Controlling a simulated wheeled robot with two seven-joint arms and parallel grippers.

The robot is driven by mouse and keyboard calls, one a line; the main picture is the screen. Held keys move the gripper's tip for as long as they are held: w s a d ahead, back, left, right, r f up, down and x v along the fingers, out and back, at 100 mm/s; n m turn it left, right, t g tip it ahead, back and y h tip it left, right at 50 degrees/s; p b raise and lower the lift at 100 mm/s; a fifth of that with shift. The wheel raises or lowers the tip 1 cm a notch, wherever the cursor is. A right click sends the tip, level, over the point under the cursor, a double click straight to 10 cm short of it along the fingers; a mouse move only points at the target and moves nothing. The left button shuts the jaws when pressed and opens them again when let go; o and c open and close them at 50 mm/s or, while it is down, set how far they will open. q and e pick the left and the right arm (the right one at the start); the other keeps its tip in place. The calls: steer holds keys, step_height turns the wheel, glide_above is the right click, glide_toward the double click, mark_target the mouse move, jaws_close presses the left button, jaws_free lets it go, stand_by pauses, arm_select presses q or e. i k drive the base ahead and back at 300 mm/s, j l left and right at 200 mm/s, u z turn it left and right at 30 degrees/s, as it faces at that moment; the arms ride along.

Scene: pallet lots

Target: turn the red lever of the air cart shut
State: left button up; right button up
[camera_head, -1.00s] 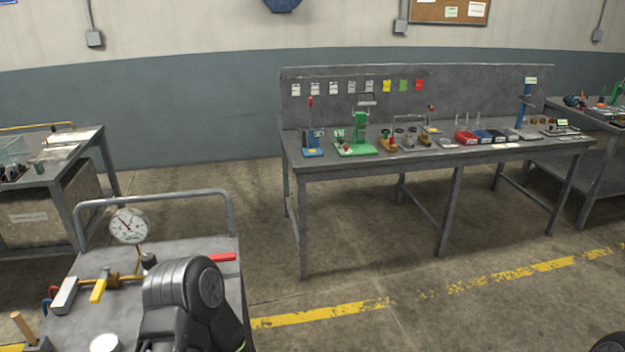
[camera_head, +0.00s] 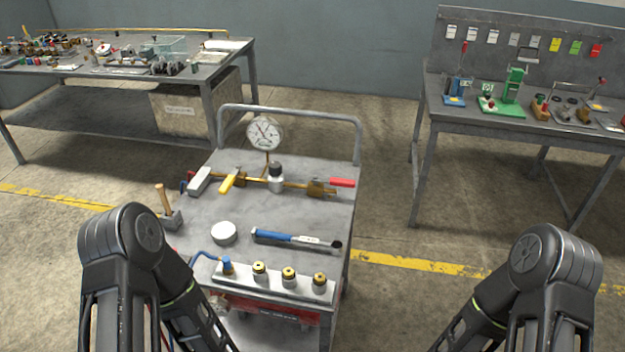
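The air cart (camera_head: 200,235) stands in front of me, with a brass pipe line running across its grey top. The red lever (camera_head: 342,182) sits at the right end of this line, on a brass valve (camera_head: 318,188). It points right, roughly along the line, and nothing touches it. A yellow lever (camera_head: 229,181) and a light grey block-like part (camera_head: 199,180) sit further left on the line. A round pressure gauge (camera_head: 265,133) stands above it. My two arms show at the lower left and lower right, but both grippers are out of view below.
The cart's rail (camera_head: 290,112) rises behind. Workbenches (camera_head: 470,125) stand at back right and back left.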

mark_target(335, 181)
steer(key=l+u, duration=0.1)
steer(key=l, duration=0.4)
steer(key=k+l, duration=0.1)
steer(key=l, duration=0.45)
steer(key=l+u, duration=0.15)
steer(key=l, duration=0.35)
steer(key=i+l+u, duration=0.1)
steer(key=l, duration=0.2)
steer(key=i+l+u, duration=0.1)
steer(key=l, duration=0.25)
steer(key=i+l+u, duration=0.15)
steer(key=l, duration=0.2)
steer(key=i+l+u, duration=0.1)
steer(key=l, duration=0.3)
steer(key=i+l+u, duration=0.2)
steer(key=i+l, duration=0.6)
steer(key=i, duration=0.15)
